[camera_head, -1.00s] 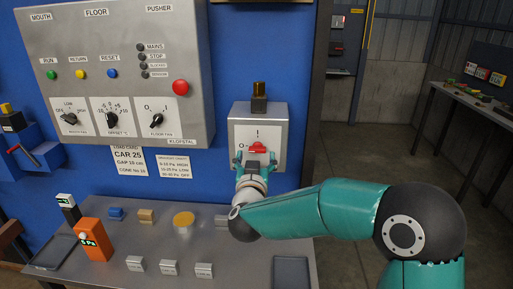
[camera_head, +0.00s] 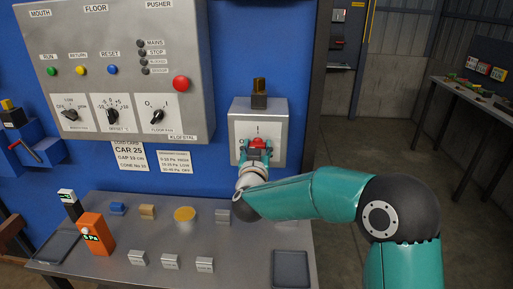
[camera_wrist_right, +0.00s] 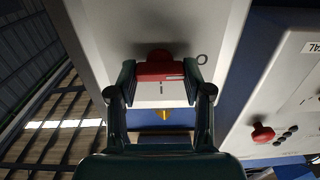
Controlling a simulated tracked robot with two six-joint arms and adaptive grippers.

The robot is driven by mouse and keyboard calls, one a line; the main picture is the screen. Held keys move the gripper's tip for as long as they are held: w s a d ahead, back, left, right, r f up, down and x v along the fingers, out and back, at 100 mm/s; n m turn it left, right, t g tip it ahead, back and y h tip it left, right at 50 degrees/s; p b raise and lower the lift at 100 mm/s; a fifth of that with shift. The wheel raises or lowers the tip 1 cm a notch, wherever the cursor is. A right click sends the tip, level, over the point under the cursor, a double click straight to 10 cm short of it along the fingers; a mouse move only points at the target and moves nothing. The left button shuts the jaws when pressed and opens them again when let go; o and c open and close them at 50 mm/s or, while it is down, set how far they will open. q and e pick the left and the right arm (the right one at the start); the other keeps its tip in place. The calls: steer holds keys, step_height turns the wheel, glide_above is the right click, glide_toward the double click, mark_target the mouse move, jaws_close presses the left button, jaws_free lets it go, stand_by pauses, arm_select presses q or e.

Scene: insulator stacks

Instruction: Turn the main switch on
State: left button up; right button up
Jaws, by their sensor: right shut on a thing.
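The main switch is a red handle (camera_head: 259,142) on a light grey box (camera_head: 273,112) mounted on the blue wall. A mark like a I is above the handle and an O is to its left. My right gripper (camera_head: 256,150) is shut on the red handle. In the right wrist view the handle (camera_wrist_right: 158,69) sits between the two fingers of my right gripper (camera_wrist_right: 160,78). A pale line on it lies toward the O side. The fingers partly cover the handle in the head view. My left gripper is not in view.
A dark and amber fitting (camera_head: 259,92) tops the switch box. A grey control panel (camera_head: 190,45) with knobs and a red button hangs to the left. Below is a grey desk (camera_head: 110,210) with small blocks and an orange meter (camera_head: 96,232). Open floor lies to the right.

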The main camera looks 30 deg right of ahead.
steer(key=shift+s+d+f+m+b, duration=0.1)
steer(key=shift+f+m+b, duration=0.05)
steer(key=shift+m+b, duration=2.7)
steer(key=shift+w+d+f+m+b, duration=0.1)
steer(key=shift+f+m+b, duration=0.05)
steer(key=shift+m+b, duration=2.75)
steer(key=shift+s+f+m+b, duration=0.1)
steer(key=shift+f+m+b, duration=0.05)
steer(key=shift+m+b, duration=2.7)
steer(key=shift+m+p, duration=0.4)
steer(key=shift+m, duration=0.1)
steer(key=o, duration=1.2)
steer(key=shift+c, duration=0.2)
steer(key=shift+r, duration=0.15)
